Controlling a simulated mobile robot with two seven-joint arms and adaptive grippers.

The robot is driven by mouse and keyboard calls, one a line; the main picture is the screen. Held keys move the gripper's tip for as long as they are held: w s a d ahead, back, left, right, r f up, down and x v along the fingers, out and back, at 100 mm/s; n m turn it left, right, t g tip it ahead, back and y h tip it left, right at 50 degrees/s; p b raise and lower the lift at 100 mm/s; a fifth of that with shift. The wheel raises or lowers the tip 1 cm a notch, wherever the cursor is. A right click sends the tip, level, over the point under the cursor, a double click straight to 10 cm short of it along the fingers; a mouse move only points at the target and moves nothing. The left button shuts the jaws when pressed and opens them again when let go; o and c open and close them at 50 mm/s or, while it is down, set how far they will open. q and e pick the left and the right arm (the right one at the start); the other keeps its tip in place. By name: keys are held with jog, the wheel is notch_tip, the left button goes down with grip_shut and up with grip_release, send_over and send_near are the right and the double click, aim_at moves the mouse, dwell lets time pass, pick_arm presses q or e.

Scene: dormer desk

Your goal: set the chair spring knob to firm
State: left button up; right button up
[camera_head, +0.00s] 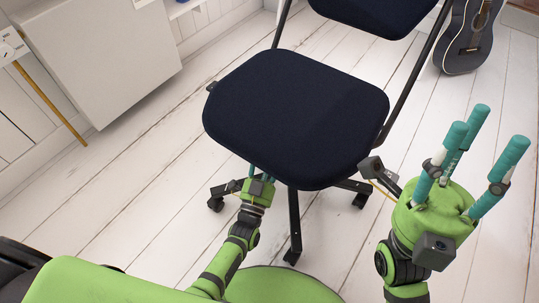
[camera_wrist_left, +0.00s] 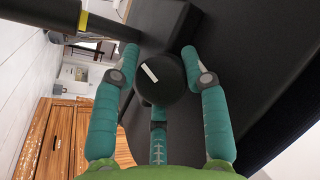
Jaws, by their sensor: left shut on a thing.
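The office chair with its dark blue seat (camera_head: 295,115) stands in the middle of the head view. My left gripper (camera_head: 260,177) reaches under the seat's front edge, its fingertips hidden there. In the left wrist view the round black spring knob (camera_wrist_left: 160,85) sits under the seat, with a short, slanted white mark on its face. The teal fingers of my left gripper (camera_wrist_left: 160,70) are closed around it. No firm or soft label is readable. My right gripper (camera_head: 484,140) is open and empty, fingers pointing up, right of the chair.
The chair's black foot (camera_head: 295,240) and casters stand on white floorboards (camera_head: 130,200). A dark guitar (camera_head: 467,38) stands at the back right. A white panel (camera_head: 100,55) is at the left wall. A wooden cabinet (camera_wrist_left: 75,135) shows in the left wrist view.

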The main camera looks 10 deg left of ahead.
pick_arm(q)
jog(key=o, duration=1.1)
jog(key=v, duration=0.7)
jog(key=shift+s+f, duration=0.1)
jog(key=shift+s, duration=0.15)
